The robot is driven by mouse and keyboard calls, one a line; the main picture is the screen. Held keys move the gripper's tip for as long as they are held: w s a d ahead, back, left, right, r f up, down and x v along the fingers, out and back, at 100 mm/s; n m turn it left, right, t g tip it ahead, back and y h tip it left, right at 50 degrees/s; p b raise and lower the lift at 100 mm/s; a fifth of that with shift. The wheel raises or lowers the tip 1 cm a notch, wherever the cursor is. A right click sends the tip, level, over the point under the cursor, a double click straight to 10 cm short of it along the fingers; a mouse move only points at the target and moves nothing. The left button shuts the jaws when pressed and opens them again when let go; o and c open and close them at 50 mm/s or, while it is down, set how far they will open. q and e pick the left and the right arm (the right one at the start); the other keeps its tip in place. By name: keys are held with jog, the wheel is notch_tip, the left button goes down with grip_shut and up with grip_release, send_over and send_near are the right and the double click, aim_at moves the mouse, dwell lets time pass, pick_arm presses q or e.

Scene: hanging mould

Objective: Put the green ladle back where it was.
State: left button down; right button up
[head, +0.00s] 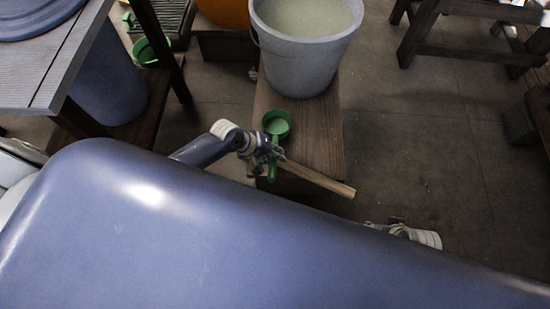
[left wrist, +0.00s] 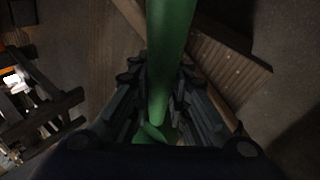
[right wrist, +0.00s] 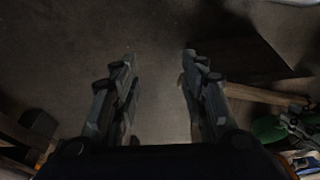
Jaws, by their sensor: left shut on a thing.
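The green ladle (head: 277,124) shows near the middle of the head view, with its bowl open upward and paler inside. Its bowl appears over the wooden bench, and I cannot tell whether it touches it. My left gripper (head: 263,154) is shut on its handle, just below the bowl in the picture. In the left wrist view the green handle (left wrist: 168,45) runs between the closed fingers. My right gripper (right wrist: 160,60) is open and empty over the dark floor in its wrist view. In the head view my blue body hides the right gripper.
A grey bucket (head: 305,45) of pale liquid stands on the wooden bench (head: 320,130). A wooden bar (head: 320,178) extends right from beside the left gripper. Another green container (head: 150,50) and a blue barrel (head: 110,88) are at left. Floor (head: 430,150) at right is clear.

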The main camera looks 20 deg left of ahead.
pick_arm(q)
jog(key=shift+f+b, duration=0.3)
jog(key=shift+f, duration=0.8)
pick_arm(e)
jog(key=shift+w+v, duration=0.1)
jog(key=shift+v, duration=0.8)
jog(key=shift+w+v, duration=0.15)
jog(key=shift+v, duration=0.7)
pick_arm(q)
jog(key=shift+f, duration=0.1)
pick_arm(e)
jog(key=shift+r, duration=0.1)
pick_arm(q)
jog(key=c, duration=1.5)
grip_release()
pick_arm(e)
jog(key=shift+r, duration=0.1)
